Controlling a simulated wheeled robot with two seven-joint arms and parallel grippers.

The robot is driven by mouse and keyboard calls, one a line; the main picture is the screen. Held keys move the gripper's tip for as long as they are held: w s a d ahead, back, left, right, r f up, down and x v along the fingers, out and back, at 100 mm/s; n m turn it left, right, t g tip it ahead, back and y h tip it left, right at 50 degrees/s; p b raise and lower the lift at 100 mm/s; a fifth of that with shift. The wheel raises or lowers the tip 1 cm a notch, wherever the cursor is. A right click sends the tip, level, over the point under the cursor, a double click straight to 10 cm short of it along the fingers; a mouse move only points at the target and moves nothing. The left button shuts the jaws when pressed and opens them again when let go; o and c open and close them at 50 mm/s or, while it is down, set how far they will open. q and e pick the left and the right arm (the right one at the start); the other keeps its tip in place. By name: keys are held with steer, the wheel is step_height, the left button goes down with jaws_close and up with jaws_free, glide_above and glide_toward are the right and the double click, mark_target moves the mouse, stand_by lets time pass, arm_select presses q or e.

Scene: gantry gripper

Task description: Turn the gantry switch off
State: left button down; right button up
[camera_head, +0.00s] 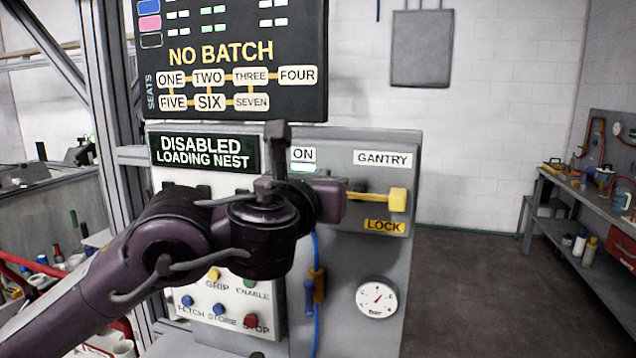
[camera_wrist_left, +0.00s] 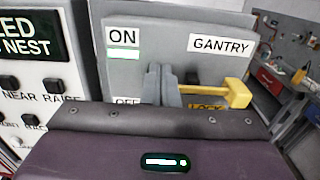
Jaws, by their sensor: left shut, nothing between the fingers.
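The gantry switch panel (camera_head: 385,240) is grey, with an ON label (camera_head: 303,154) and a lit bar under it. In the left wrist view the bar under ON glows green (camera_wrist_left: 124,54), and an OFF label (camera_wrist_left: 127,101) shows below, partly covered. A yellow handle (camera_head: 397,199) points right above a yellow LOCK label (camera_head: 384,226); the handle also shows in the left wrist view (camera_wrist_left: 238,94). My left gripper (camera_wrist_left: 164,72) is shut and empty, in front of the panel between the labels and handle. The switch's middle is hidden behind it; I cannot tell contact. My right gripper is out of view.
A black display (camera_head: 235,60) reading NO BATCH stands above. Left of the switch is a white button panel (camera_head: 215,310), partly behind my left arm. A gauge (camera_head: 377,298) and a blue cable (camera_head: 316,320) are below. A workbench (camera_head: 575,205) stands far right, with open floor before it.

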arm_select(q)
steer(key=shift+f+b, duration=0.3)
steer(key=shift+f, duration=0.25)
steer(key=shift+s+f+b, duration=0.1)
steer(key=shift+f+b, duration=0.35)
steer(key=shift+b, duration=0.1)
steer(key=shift+s+r+p, duration=0.2)
steer(key=shift+r+p, duration=0.2)
steer(key=shift+p, duration=0.15)
steer(key=shift+s+a+r+p, duration=0.25)
steer(key=shift+s+r+p, duration=0.2)
steer(key=shift+p, duration=0.2)
steer(key=shift+s+a+p, duration=0.2)
steer(key=shift+s+p, duration=0.1)
steer(key=shift+s, duration=0.3)
steer(key=p+v, duration=0.4)
steer(key=v, duration=0.2)
steer(key=shift+s+f, duration=0.15)
